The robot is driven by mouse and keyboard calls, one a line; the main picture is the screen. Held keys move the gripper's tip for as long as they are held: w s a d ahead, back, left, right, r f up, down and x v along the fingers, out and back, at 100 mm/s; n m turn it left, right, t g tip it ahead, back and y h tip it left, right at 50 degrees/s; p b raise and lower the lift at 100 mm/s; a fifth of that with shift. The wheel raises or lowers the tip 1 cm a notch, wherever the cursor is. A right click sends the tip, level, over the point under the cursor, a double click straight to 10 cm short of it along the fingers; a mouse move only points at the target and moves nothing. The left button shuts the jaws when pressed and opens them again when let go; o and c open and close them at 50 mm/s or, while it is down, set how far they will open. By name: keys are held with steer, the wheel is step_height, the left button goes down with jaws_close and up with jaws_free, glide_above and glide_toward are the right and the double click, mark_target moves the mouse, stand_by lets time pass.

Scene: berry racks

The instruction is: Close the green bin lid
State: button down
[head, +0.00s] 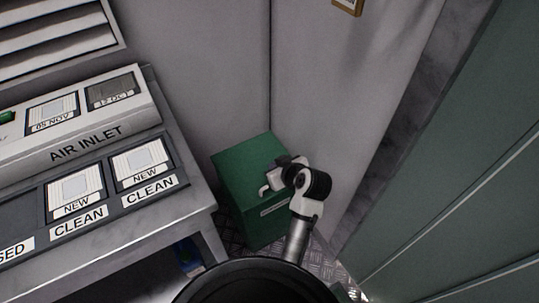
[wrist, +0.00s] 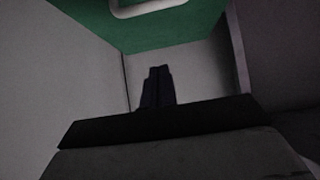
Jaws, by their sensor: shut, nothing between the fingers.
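The green bin (head: 238,160) stands on the floor in the corner, with a pale label on its darker front. Its green lid (head: 250,146) looks flat across the top in the head view; my arm covers its front right part, so I cannot tell if it is flush. In the wrist view a green surface (wrist: 165,30) with a white rounded handle (wrist: 140,10) fills the top of the picture. My gripper (wrist: 158,72) is shut and empty, its dark fingers below the green surface in that picture. In the head view my arm hides the fingertips; contact is unclear.
A grey metal bench (head: 190,205) with an air inlet panel (head: 90,140) stands left of the bin. Pale walls meet behind the bin. A green-grey panelled surface (head: 460,190) runs along the right. A little checkered floor (head: 225,225) shows beside the bin.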

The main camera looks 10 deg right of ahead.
steer(key=shift+s+d+f+b, duration=0.1)
steer(key=shift+s+f+b, duration=0.2)
steer(key=shift+f, duration=0.45)
steer(key=shift+s+d+f+b, duration=0.15)
steer(key=shift+s+f+b, duration=0.15)
steer(key=shift+f, duration=0.4)
steer(key=shift+s+d+f+b, duration=0.1)
steer(key=shift+s+f+b, duration=0.15)
steer(key=shift+f, duration=0.5)
